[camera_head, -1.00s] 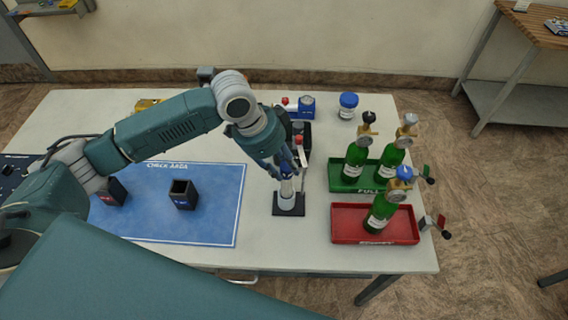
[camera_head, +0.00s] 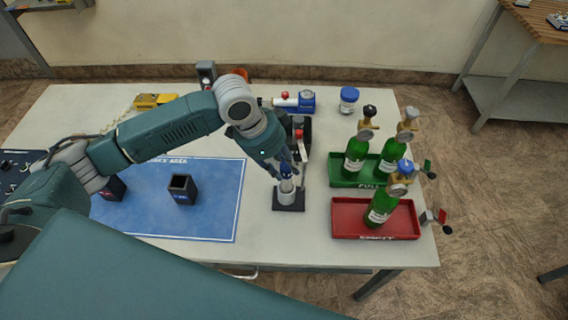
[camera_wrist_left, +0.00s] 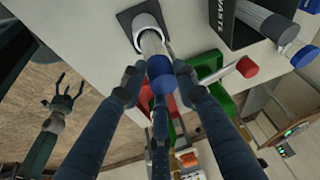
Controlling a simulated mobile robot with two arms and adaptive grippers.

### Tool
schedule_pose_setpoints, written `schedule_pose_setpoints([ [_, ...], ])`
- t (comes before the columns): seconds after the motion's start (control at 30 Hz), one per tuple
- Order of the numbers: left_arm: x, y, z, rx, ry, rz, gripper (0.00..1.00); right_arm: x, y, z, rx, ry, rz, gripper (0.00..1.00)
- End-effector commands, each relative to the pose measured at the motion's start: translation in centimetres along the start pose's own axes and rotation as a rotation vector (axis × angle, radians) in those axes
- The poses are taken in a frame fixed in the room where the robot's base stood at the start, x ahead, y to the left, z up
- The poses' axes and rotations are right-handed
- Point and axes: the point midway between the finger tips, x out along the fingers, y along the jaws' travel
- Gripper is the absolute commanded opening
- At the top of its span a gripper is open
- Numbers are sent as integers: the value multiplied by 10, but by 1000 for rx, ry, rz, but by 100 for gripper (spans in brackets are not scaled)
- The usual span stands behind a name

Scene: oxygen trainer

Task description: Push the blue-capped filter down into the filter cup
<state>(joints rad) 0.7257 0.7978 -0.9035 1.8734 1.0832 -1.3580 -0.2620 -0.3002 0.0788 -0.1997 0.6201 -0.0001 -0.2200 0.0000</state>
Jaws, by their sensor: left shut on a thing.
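The blue-capped filter (camera_wrist_left: 152,43) stands part way in the white filter cup (camera_wrist_left: 145,22), its pale body showing between the cup's rim and the blue cap. In the head view the cup (camera_head: 287,197) stands upright on a dark square base, with the blue cap (camera_head: 286,171) above it. My left gripper (camera_head: 287,164) is at the top of the filter. In the left wrist view its fingers (camera_wrist_left: 158,88) close around the blue cap. My right gripper (camera_wrist_left: 64,102) shows at the left of the wrist view, its fingers apart and empty.
Green bottles stand on the green tray (camera_head: 340,180) and red tray (camera_head: 345,222) to the right. A blue mat (camera_head: 215,220) with a dark open box (camera_head: 182,188) lies left.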

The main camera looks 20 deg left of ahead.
Motion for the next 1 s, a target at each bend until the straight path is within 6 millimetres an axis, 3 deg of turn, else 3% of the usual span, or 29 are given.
schedule_pose_setpoints([
  [0.8, 20, 1, 7, 0, 1, 0, 0, 7, 1, 1, -1, 0, 1, 83],
  [0.83, 19, 1, 7, 0, 1, 0, 34, 7, 1, 1, -1, 0, 1, 83],
  [0.93, 19, 1, 7, 0, 1, 0, 52, 6, 1, 1, -1, 0, 1, 83],
  [1.0, 19, 1, 7, 0, 1, 0, 52, 6, 1, 1, -1, 0, 1, 83],
])
